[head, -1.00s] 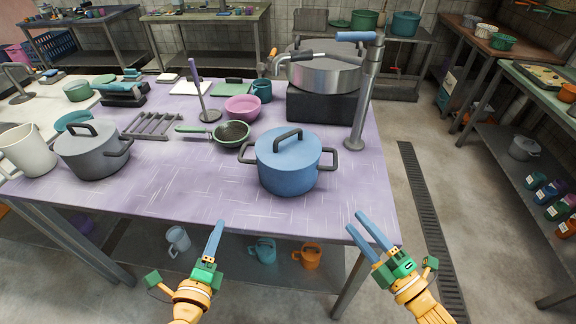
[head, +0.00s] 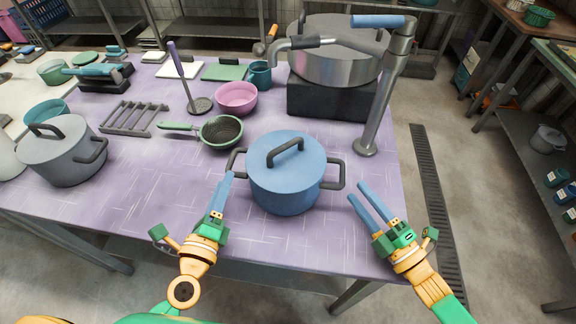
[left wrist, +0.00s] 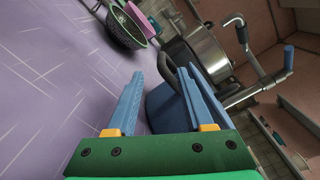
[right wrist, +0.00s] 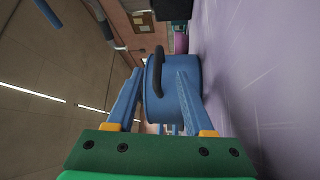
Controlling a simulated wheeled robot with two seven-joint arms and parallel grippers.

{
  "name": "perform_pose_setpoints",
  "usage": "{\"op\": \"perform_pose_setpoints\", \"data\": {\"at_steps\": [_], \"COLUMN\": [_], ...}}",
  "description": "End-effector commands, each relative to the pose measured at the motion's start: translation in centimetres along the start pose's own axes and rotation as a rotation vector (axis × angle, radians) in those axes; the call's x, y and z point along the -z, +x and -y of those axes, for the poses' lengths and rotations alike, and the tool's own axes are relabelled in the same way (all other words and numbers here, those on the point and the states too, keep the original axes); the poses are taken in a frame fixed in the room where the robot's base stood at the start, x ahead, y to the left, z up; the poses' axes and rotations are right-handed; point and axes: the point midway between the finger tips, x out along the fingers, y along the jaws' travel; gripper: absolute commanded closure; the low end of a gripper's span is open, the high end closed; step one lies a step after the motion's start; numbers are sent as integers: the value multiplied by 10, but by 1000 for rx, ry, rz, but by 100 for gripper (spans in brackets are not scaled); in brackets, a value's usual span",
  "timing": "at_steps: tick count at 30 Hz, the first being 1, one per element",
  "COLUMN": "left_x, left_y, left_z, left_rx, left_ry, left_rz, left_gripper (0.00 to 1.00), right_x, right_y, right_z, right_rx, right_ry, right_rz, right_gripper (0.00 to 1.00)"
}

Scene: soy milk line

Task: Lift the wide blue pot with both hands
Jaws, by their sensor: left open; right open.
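The wide blue pot (head: 285,178) with its blue lid stands upright on the purple table, near the front edge. It has a dark lid handle and a dark handle on each side. My left gripper (head: 220,188) is open, just in front of the pot's left handle (head: 237,163). In the left wrist view the pot (left wrist: 168,108) lies beyond the fingers. My right gripper (head: 366,199) is open, to the right and in front of the right handle (head: 334,172). In the right wrist view the pot (right wrist: 157,90) and its right handle (right wrist: 158,70) show between and beyond the fingers.
A grey pot (head: 62,150) stands at the left. A green-handled strainer (head: 221,132) and pink bowl (head: 236,98) are behind the blue pot. A steel faucet (head: 378,110) rises at the back right, beside a large steel pot (head: 335,55) on a black block.

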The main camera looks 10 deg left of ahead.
Motion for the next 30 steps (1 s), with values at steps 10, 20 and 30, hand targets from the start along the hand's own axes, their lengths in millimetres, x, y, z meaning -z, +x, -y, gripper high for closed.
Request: {"op": "perform_pose_setpoints", "data": {"at_steps": [10, 20, 30], "left_x": [-1, 0, 0], "left_y": [14, 63, 71], "left_z": [0, 0, 0], "left_rx": [0, 1, -1], "left_ry": [0, 0, 0], "left_rz": [4, 0, -1], "left_gripper": [48, 48, 48], "right_x": [0, 0, 0], "right_y": [14, 63, 71], "right_z": [0, 0, 0], "right_rx": [-3, -2, 0], "right_ry": [0, 1, 0], "right_rz": [1, 0, 0], "right_gripper": [48, 48, 48]}}
